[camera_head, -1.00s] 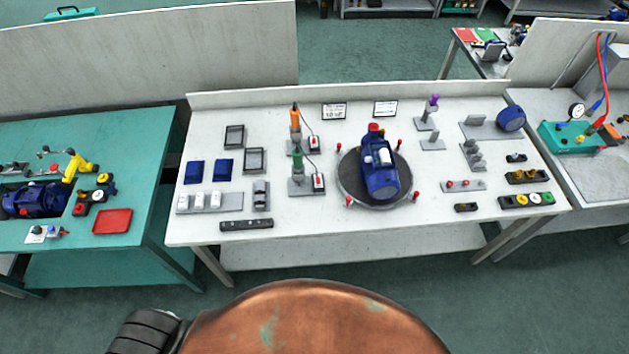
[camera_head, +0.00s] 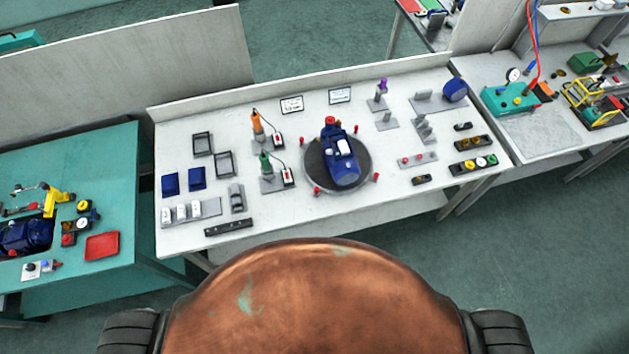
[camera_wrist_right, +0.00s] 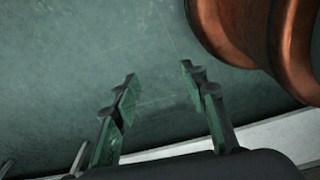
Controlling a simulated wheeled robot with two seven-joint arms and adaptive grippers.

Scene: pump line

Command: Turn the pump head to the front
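The blue pump (camera_head: 340,157) lies on a dark round turntable (camera_head: 316,173) near the middle of the white table. Its red-capped end (camera_head: 330,121) points to the back of the table, and its round blue end is toward the front. Several small red pegs stand around the turntable's edge. In the right wrist view my right gripper (camera_wrist_right: 158,75) is open and empty, its fingers apart above the green floor. My left gripper is in neither view. No gripper is at the pump.
The white table (camera_head: 270,213) also holds a screwdriver stand with an orange tool (camera_head: 257,124), blue trays (camera_head: 197,178) and a blue round part (camera_head: 455,90). A teal bench (camera_head: 110,165) stands left, another workbench right. The floor at front right is clear.

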